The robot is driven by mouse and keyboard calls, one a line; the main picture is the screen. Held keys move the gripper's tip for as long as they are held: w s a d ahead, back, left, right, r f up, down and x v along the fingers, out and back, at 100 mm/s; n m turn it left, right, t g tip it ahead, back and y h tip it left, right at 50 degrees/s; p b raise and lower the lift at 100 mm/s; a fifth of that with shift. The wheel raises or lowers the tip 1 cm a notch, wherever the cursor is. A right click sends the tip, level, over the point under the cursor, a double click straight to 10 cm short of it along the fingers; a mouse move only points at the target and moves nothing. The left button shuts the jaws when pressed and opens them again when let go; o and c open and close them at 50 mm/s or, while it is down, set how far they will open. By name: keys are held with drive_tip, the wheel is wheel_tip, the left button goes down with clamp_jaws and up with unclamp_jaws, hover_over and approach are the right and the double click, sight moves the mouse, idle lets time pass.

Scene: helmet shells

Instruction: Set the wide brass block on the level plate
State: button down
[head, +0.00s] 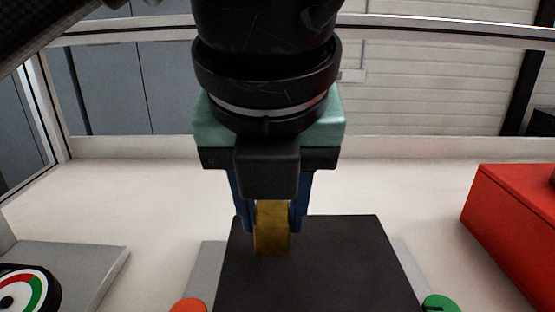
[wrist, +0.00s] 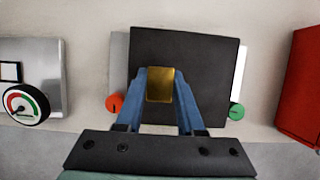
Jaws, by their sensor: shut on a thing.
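The brass block (head: 271,240) is gold-coloured and held upright between the blue fingers of my gripper (head: 270,222). In the wrist view, the block (wrist: 160,90) also sits between the fingertips (wrist: 160,74). The dark plate (head: 340,265) lies below and behind the block, and it fills the middle of the wrist view (wrist: 205,70). The block overlaps the plate's left part in the head view; I cannot tell whether it touches the plate. The plate looks skewed over a grey base (wrist: 119,50); its exact tilt is unclear.
An orange knob (wrist: 114,104) and a green knob (wrist: 236,111) flank the plate. A grey panel (head: 85,265) with a round dial (head: 28,290) is at left. A red box (head: 515,215) stands at right.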

wheel_tip(320, 180, down, 2)
drive_tip(key=shift+s+f+b, duration=0.15)
drive_tip(key=shift+f+b, duration=0.1)
drive_tip(key=shift+b, duration=0.7)
drive_tip(key=shift+f, duration=0.15)
drive_tip(key=c, duration=0.5)
unclamp_jaws()
drive_tip(key=shift+p+v, duration=4.4)
drive_tip(key=shift+v, duration=1.7)
